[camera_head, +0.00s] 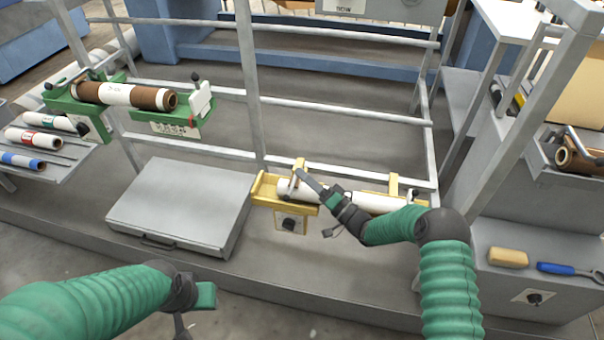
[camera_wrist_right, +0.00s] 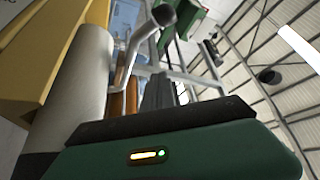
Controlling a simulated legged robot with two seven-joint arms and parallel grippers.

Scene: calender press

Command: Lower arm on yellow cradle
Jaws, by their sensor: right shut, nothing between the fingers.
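The yellow cradle (camera_head: 265,188) is fixed to the grey rail frame and carries a white roll (camera_head: 375,202). In the right wrist view, the yellow cradle (camera_wrist_right: 40,60) and white roll (camera_wrist_right: 85,85) fill the left side. A grey metal arm with a dark round end (camera_wrist_right: 145,42) rises beside the roll there. My right gripper (camera_head: 301,175) is shut and empty at the cradle's left part, above the roll; its fingers (camera_wrist_right: 158,92) appear near the metal arm, and I cannot tell if they touch. My left gripper (camera_head: 205,296) is at lower left, away from the cradle; its jaws are unclear.
A green cradle (camera_head: 190,125) with a brown and white roll (camera_head: 125,95) is at upper left. A grey flat case (camera_head: 180,205) lies left of the yellow cradle. A yellow block (camera_head: 508,257) and a blue tool (camera_head: 565,269) lie on the right ledge.

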